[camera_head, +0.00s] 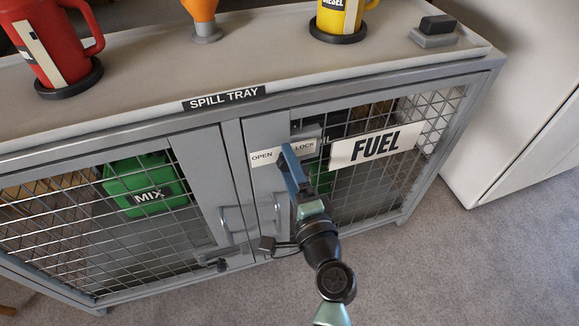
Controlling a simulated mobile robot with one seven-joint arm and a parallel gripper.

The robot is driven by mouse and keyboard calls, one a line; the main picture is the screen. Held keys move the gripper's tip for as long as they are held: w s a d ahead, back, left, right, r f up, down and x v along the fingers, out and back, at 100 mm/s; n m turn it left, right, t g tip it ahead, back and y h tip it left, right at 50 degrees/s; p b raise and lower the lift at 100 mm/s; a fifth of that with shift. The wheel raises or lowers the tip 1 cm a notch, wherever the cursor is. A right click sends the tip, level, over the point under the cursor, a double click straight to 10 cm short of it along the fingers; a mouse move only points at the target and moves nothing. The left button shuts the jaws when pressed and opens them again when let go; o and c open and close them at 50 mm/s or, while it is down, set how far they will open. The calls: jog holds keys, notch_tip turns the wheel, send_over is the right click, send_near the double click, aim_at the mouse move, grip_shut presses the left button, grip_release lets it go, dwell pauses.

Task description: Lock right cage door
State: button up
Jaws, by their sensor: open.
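The right cage door (372,178) is a grey frame with wire mesh and looks closed against the cabinet. A white plate marked OPEN and LOCK (264,157) sits on its left upright, OPEN at left and LOCK at right. My gripper (297,186) reaches up to this plate from below and is open. A blue bar (291,164) rises from the gripper's end and overlaps the plate between the two words. I cannot tell whether the bar is the lock's lever or a finger. The gripper hides the upright below the plate, and contact is unclear.
The left cage door (203,180) has a pale handle and a green MIX can (147,184) behind its mesh. A FUEL sign (376,146) is on the right mesh. Red and yellow jugs stand on the spill tray (150,93). A white cabinet (515,105) stands right.

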jog(key=p+v, duration=0.1)
jog(key=v, duration=1.2)
